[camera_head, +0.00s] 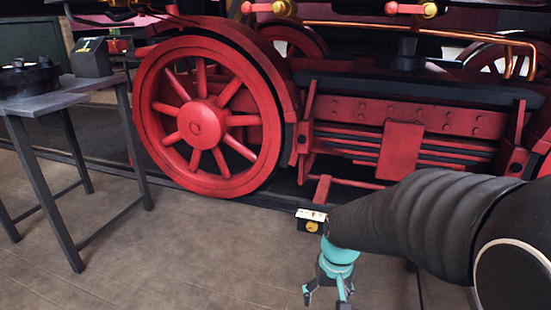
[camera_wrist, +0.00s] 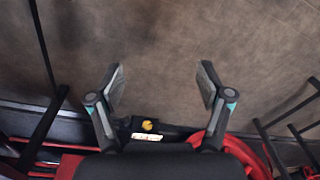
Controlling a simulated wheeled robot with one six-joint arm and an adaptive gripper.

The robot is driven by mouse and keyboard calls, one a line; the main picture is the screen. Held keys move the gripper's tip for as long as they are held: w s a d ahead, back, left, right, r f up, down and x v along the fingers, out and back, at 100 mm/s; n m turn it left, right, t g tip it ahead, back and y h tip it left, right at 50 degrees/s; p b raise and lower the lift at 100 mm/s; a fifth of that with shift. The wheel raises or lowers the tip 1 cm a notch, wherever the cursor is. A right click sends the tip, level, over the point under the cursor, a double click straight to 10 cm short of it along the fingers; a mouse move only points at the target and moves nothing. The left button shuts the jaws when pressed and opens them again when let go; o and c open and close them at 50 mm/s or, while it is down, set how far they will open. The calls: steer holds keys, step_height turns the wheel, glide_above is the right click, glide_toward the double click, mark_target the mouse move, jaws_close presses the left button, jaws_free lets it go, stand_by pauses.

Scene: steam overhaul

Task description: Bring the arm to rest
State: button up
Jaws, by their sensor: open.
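My gripper (camera_head: 326,294) hangs pointing down at the lower middle of the head view, at the end of my dark, sleeved arm. In the wrist view my gripper (camera_wrist: 162,84) shows two grey fingers spread wide apart. Nothing is between them but a view of the brown floor. The gripper is open and empty.
A locomotive with a large red wheel (camera_head: 203,120) fills the back. A small dark box with a yellow knob (camera_head: 311,222) sits low beside it, also in the wrist view (camera_wrist: 147,127). A dark table (camera_head: 45,102) stands left. The floor (camera_head: 185,245) between is clear.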

steer(key=s+d+r+t+p, duration=0.2)
steer(key=s+r, duration=0.4)
steer(key=r, duration=0.3)
steer(key=s+d+r+t+p, duration=0.2)
steer(key=s+r, duration=0.5)
steer(key=r, duration=0.3)
steer(key=shift+r+m+t+h+p, duration=0.3)
steer(key=shift+t+p, duration=0.1)
